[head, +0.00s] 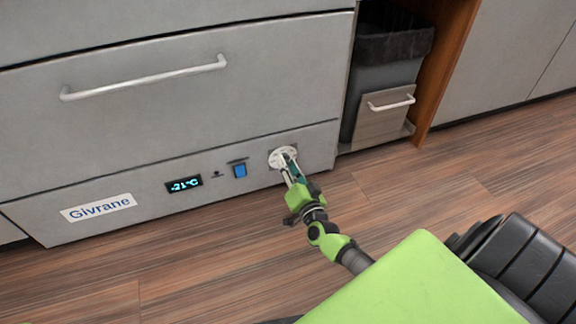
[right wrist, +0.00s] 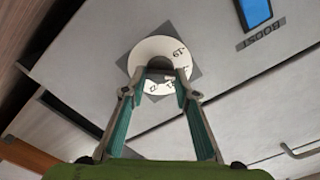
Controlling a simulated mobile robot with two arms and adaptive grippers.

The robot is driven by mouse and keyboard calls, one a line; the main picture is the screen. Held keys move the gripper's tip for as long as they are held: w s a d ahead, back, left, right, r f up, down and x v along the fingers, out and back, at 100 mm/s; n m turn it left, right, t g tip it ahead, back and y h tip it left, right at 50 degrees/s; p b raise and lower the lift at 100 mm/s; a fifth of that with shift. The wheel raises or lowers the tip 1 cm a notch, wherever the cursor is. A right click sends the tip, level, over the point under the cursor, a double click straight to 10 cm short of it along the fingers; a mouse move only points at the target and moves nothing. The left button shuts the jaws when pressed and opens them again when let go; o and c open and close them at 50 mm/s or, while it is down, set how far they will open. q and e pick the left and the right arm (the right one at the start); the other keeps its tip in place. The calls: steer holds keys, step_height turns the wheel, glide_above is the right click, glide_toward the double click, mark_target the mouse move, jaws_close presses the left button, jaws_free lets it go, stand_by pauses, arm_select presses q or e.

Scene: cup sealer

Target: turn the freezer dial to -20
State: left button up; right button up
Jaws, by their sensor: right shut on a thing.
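The freezer dial (head: 277,156) is a round white disc at the lower right of the freezer's front panel. In the right wrist view the dial (right wrist: 148,50) shows printed marks, some hidden by the fingers. My right gripper (head: 287,164) reaches the dial from the front, and its fingers are shut on the dial's central knob. The fingertips (right wrist: 161,70) show there in the right wrist view too. The display (head: 184,184) on the panel reads about -21°C. My left gripper is not in view.
A blue switch (head: 240,171) sits left of the dial; the right wrist view shows it (right wrist: 256,12) labelled BOOST. A drawer with a long handle (head: 145,78) is above. A grey bin (head: 385,85) stands at the right. The wooden floor (head: 130,265) in front is clear.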

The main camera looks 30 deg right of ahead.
steer(key=o, duration=1.1)
steer(key=shift+s+a+n+p, duration=0.65)
steer(key=shift+s+n, duration=1)
steer(key=shift+s, duration=0.6)
steer(key=shift+s+a+n+p, duration=0.5)
steer(key=shift+s+n+p, duration=0.15)
steer(key=shift+s+n, duration=1.3)
steer(key=shift+s+a+n+p, duration=0.65)
steer(key=shift+s+n, duration=0.75)
steer(key=shift+s, duration=1.1)
steer(key=shift+d, duration=0.1)
